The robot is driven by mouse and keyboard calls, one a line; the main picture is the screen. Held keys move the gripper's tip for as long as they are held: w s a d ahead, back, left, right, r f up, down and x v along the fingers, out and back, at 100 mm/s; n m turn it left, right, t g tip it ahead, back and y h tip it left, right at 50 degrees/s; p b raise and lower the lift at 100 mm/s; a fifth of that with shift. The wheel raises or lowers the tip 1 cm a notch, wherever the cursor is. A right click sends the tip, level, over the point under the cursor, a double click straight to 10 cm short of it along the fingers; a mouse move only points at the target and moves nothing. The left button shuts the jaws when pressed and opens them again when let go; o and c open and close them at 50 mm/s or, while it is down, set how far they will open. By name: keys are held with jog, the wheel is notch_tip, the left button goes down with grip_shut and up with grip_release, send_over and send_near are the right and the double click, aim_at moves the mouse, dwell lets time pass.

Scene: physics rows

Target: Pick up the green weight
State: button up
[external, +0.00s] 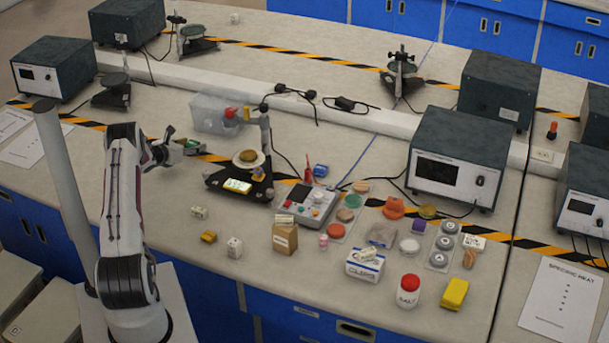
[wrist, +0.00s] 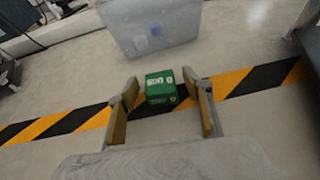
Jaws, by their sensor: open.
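The green weight (wrist: 161,87) is a small green block with white markings on its top and side. In the wrist view it sits between the two fingers of my gripper (wrist: 162,90), with a visible gap on the right and a narrower one on the left. The fingers are apart, with yellowish inner pads. The block lies over the yellow-and-black striped tape. In the external view my gripper (external: 186,146) is low over the left part of the bench; the weight is too small and partly hidden there to make out clearly.
A clear plastic bin (wrist: 150,25) stands just beyond the weight; it also shows in the external view (external: 212,114). A balance with a round pan (external: 248,158) stands right of my gripper. Several small items crowd the bench further right. The bench left of the bin is mostly clear.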

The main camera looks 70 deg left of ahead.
aim_at(191, 144)
grip_shut()
jog(key=shift+r, duration=0.1)
jog(key=shift+r, duration=0.15)
jog(key=shift+r, duration=4.85)
